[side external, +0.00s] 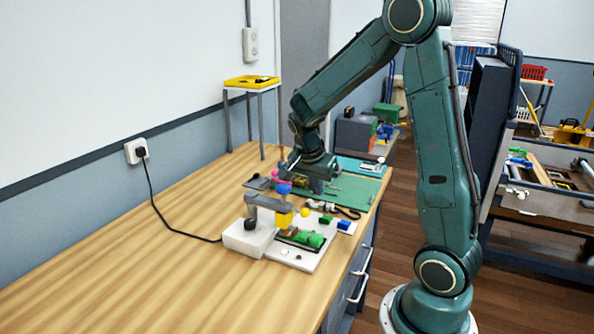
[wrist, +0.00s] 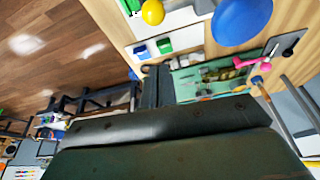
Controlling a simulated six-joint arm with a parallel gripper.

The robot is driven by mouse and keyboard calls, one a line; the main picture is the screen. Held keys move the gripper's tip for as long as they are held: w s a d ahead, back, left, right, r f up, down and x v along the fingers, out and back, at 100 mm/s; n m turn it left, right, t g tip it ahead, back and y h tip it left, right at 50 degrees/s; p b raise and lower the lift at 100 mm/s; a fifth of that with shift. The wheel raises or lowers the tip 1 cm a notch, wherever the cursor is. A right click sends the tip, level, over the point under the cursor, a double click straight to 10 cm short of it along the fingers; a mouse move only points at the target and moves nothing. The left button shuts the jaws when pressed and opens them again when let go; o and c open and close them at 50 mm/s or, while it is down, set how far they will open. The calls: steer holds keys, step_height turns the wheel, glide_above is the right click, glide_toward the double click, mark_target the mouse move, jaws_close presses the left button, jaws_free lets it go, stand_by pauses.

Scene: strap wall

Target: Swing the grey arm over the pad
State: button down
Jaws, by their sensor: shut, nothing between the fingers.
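A white base unit (side external: 248,238) stands on the wooden bench. In the wrist view, the blue knob (wrist: 240,22) and yellow ball (wrist: 152,11) are beyond my shut fingers (wrist: 155,88).
A green mat (side external: 345,191) with small tools lies behind the unit. A black cable (side external: 170,224) runs from a wall socket (side external: 137,150) to the unit. A yellow tray (side external: 252,82) sits on a stand at the back. The bench's left front is clear.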

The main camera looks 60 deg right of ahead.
steer(key=v, duration=0.7)
steer(key=shift+w+r, duration=0.2)
steer(key=shift+r, duration=0.1)
steer(key=shift+a, duration=0.15)
steer(key=s+a+r+n+t+y, duration=0.2)
steer(key=s+a+n+t, duration=0.1)
steer(key=s+a+n, duration=0.4)
steer(key=s+a+r+n+t+y, duration=0.2)
steer(key=s+a+r+n+t, duration=0.1)
steer(key=s+a+n, duration=0.4)
steer(key=a+n, duration=0.3)
steer(key=n, duration=0.2)
steer(key=shift+a+r, duration=0.3)
steer(key=shift+a, duration=0.05)
